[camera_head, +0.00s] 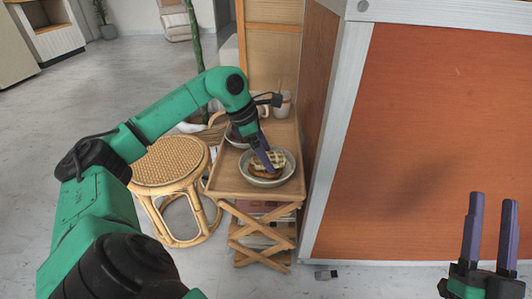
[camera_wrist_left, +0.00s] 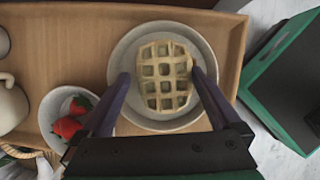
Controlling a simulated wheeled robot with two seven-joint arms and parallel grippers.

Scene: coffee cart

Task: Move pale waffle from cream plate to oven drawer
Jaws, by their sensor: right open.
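A pale waffle (camera_wrist_left: 165,75) with a square grid lies on a round cream plate (camera_wrist_left: 120,62), with a browner piece visible under or beside it in the head view. The plate (camera_head: 290,169) stands on the front part of a wooden tray table. My left gripper (camera_wrist_left: 160,76) reaches down over the plate. Its fingers are spread on either side of the waffle, with a gap at the left finger; the right finger is close to the waffle's edge. My right gripper (camera_head: 492,197) is open and empty at the lower right. No oven drawer is identifiable in view.
A bowl with strawberries (camera_wrist_left: 68,127) is beside the plate, and a cup (camera_wrist_left: 12,105) stands further along the wooden tray (camera_wrist_left: 75,50). A rattan stool (camera_head: 168,165) is left of the table. A large orange-brown panel (camera_head: 440,140) with a pale frame rises close at its right.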

